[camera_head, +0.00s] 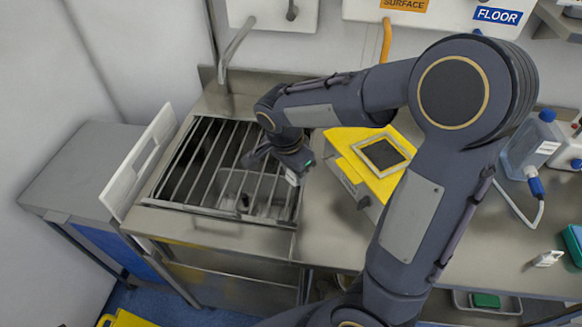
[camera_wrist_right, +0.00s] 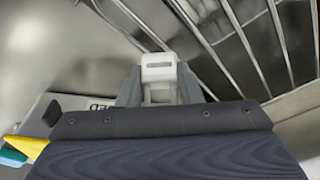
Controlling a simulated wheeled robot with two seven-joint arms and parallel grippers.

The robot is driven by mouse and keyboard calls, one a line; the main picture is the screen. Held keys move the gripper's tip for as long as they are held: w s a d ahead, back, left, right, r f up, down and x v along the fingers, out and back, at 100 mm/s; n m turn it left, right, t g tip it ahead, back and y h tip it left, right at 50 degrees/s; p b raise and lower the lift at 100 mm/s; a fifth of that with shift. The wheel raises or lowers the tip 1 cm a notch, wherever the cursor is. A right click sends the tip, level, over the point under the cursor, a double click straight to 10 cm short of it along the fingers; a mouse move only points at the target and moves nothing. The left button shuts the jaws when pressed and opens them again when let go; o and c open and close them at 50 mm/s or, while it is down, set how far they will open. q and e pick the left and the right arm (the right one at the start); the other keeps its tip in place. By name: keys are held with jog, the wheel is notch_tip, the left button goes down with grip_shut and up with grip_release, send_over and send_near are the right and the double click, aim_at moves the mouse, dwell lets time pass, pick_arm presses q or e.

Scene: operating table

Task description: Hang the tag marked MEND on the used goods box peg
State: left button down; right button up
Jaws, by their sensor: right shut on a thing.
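My right gripper (camera_head: 291,174) hangs over the right edge of the sink grate. In the right wrist view, my right gripper (camera_wrist_right: 159,90) is shut on a white tag (camera_wrist_right: 159,68) with a grey slot at its top. No marking on the tag can be read. The used goods box (camera_head: 372,158), with a yellow top, stands on the counter just right of the gripper. A dark peg (camera_head: 363,202) sticks out from its front. In the right wrist view, part of the box's pale labelled face (camera_wrist_right: 85,103) shows at the left. My left gripper is out of view.
The sink (camera_head: 222,225) has a metal bar grate (camera_head: 205,160) and a tap (camera_head: 232,50) behind it. A second white tag (camera_head: 548,258) lies on the counter at the right. My right arm hides part of the counter.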

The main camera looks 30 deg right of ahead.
aim_at(326, 158)
jog(key=shift+s+d+f, duration=0.1)
jog(key=shift+d+f, duration=0.1)
jog(key=shift+d, duration=1.75)
jog(key=shift+s+d+f, duration=0.1)
jog(key=shift+d+f, duration=0.05)
jog(key=shift+d, duration=1.75)
jog(key=shift+d+f+b, duration=0.45)
jog(key=shift+d+f, duration=0.05)
jog(key=shift+d, duration=0.1)
jog(key=o, duration=1)
jog(key=shift+o, duration=0.2)
